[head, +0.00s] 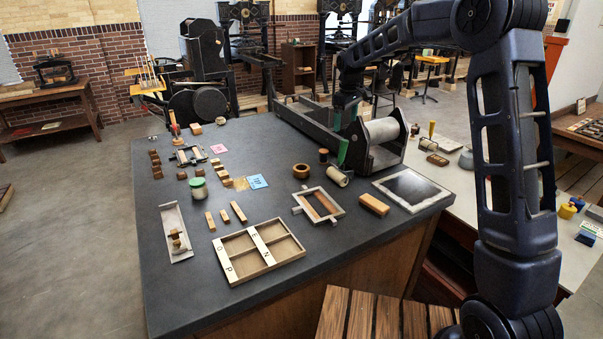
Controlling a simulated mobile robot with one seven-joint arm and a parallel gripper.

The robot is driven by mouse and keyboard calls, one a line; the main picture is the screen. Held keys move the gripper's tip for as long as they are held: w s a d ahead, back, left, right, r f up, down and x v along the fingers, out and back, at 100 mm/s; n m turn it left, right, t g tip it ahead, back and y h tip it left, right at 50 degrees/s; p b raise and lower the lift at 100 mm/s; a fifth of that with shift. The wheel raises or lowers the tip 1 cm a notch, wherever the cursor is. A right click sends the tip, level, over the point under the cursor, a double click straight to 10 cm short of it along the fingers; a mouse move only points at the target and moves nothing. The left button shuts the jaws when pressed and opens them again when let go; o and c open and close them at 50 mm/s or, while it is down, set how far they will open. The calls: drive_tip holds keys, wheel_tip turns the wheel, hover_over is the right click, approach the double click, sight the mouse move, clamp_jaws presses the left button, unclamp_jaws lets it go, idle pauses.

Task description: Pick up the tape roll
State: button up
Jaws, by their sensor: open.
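A short brown ring with a dark hollow centre, which looks like the tape roll (301,171), sits on the dark tabletop (270,200) near the middle. My gripper (340,137) hangs at the end of my arm beside the press roller, with green fingertips, open. In the picture it is up and to the right of the ring, apart from it. Nothing shows between the fingers.
A wooden frame (320,204) lies in front. The press with a pale roller (383,132) is behind.

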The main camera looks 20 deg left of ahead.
sight(302, 168)
drive_tip(key=w+a+f+n+g, duration=0.15)
drive_tip(key=a+f+n, duration=0.25)
drive_tip(key=a+f, duration=1.15)
drive_tip(key=shift+t, duration=0.25)
drive_tip(key=shift+w+a+f, duration=0.1)
drive_tip(key=shift+a+f, duration=0.15)
drive_tip(key=shift+f, duration=1.25)
drive_tip(key=shift+s+a+f, duration=0.1)
drive_tip(key=shift+a+f, duration=0.2)
drive_tip(key=shift+f, duration=1.2)
drive_tip(key=shift+w+a+f, duration=0.1)
drive_tip(key=shift+a+f, duration=0.15)
drive_tip(key=shift+f, duration=1.25)
drive_tip(key=c, duration=1.1)
